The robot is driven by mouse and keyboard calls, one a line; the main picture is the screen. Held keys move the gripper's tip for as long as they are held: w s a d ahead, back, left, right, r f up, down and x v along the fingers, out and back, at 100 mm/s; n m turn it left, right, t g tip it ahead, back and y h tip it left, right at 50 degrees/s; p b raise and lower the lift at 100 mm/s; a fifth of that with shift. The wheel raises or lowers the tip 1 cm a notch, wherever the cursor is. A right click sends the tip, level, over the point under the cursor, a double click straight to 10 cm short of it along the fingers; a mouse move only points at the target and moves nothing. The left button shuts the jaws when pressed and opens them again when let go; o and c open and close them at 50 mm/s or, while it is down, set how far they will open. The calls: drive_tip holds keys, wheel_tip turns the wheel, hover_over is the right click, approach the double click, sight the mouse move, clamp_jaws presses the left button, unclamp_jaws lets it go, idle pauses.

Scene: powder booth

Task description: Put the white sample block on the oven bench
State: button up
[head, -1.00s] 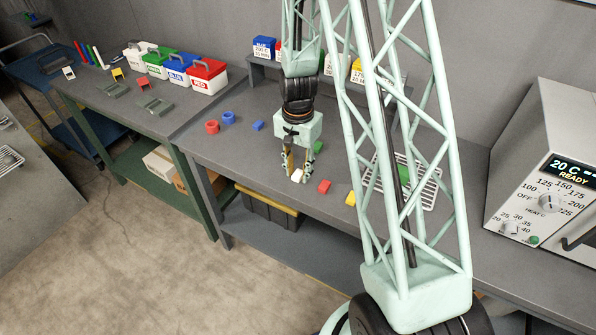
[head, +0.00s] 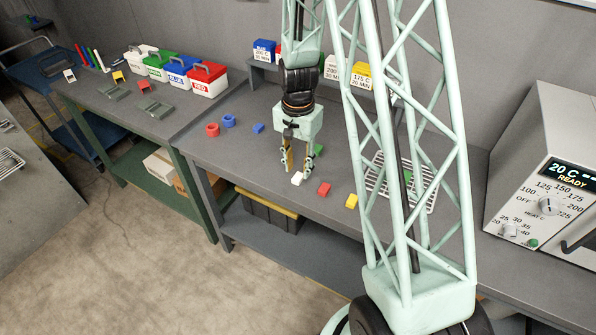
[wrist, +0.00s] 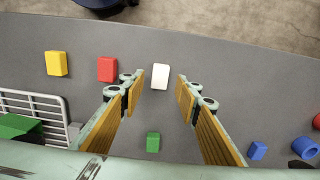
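The white sample block (head: 297,178) lies on the grey bench (head: 240,160) that also carries the oven. My gripper (head: 297,171) is open and empty, just above and behind the block in the head view. In the wrist view the white block (wrist: 160,77) shows in the gap between the two spread fingertips of my gripper (wrist: 158,85), touching neither finger as far as I can see. Its top and sides are in plain sight.
A red block (head: 323,189) and a yellow block (head: 351,201) lie right of the white one. A green block (wrist: 153,142) is close by. A wire rack (head: 425,196) and the oven (head: 545,170) stand farther right. Blue and red rings (head: 212,130) lie left.

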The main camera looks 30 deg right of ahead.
wheel_tip(320, 180, up, 9)
drive_tip(key=shift+f, duration=0.2)
idle(0.5)
drive_tip(key=shift+r, duration=0.1)
idle(0.5)
wheel_tip(320, 180, up, 12)
drive_tip(key=n+t, duration=0.1)
drive_tip(key=n, duration=0.2)
hover_over(297, 177)
drive_tip(key=s+a, duration=0.4)
drive_tip(key=a, duration=0.1)
drive_tip(key=s+a+r+n+t, duration=0.1)
drive_tip(key=s+a+r, duration=0.1)
drive_tip(key=s+r, duration=0.25)
drive_tip(key=s+a+r+n, duration=0.2)
drive_tip(key=s+a+r, duration=0.1)
drive_tip(key=r, duration=0.3)
drive_tip(key=s+a+r+n, duration=0.2)
drive_tip(key=s+r, duration=0.1)
drive_tip(key=s, duration=0.4)
drive_tip(key=s+a+r+n+t, duration=0.1)
drive_tip(key=s+a+r+n, duration=0.1)
drive_tip(key=s+r, duration=0.2)
drive_tip(key=s+a+r+n+t, duration=0.1)
drive_tip(key=s+a+r+n, duration=0.1)
drive_tip(key=s, duration=0.7)
drive_tip(key=shift+s+a+r, duration=0.25)
drive_tip(key=shift+s+r, duration=0.05)
drive_tip(key=shift+r, duration=0.45)
